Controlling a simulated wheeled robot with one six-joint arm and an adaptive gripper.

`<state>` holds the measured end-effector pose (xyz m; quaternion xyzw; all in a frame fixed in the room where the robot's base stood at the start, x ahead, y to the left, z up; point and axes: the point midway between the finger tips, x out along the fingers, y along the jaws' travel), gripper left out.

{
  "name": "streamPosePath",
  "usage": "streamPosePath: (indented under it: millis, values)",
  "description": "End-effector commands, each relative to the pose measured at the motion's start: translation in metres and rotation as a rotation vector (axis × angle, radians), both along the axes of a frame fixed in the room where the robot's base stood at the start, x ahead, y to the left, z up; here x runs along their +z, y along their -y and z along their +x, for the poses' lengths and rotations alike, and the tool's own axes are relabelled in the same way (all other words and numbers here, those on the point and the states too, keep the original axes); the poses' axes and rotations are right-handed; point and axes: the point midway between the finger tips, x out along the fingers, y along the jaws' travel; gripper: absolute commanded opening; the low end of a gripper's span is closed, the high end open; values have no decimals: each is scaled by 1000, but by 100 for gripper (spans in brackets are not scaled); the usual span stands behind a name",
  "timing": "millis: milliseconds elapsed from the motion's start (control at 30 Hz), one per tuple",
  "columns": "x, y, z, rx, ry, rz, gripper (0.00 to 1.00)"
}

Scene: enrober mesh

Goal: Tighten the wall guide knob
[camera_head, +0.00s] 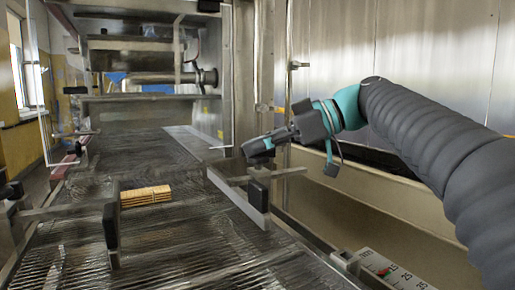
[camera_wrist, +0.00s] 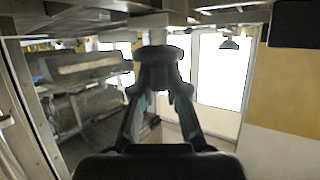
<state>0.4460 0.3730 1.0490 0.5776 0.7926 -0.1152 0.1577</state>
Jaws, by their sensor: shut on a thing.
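My gripper (camera_head: 258,147) reaches in from the right, above the right side of the mesh belt. In the wrist view my gripper (camera_wrist: 158,85) has its two fingers drawn together on a grey, rounded, knob-like piece, the wall guide knob (camera_wrist: 158,58). In the head view the gripper hides the knob, so its turn cannot be seen. Below the gripper, a metal guide plate (camera_head: 236,196) runs along the belt's right side, with a bar (camera_head: 284,172) and a black block (camera_head: 258,194) beside it.
A stack of biscuits (camera_head: 146,196) lies on the mesh belt (camera_head: 180,245). Another black block (camera_head: 111,228) stands on a bar left of centre. The enrober frame (camera_head: 244,70) rises behind. A scale-marked panel (camera_head: 390,270) is at the lower right.

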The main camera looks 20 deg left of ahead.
Motion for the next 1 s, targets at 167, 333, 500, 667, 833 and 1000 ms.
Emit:
streamPosePath:
  millis: [167,333,500,667,833,1000]
  values:
    - [-4,0,0,-104,4,4,0]
    - [-5,1,-1,-247,6,6,0]
    - [-3,1,-1,-407,4,5,0]
    - [-2,1,-1,-558,2,5,0]
    - [1,0,0,-708,2,4,0]
    - [2,0,0,-818,3,3,0]
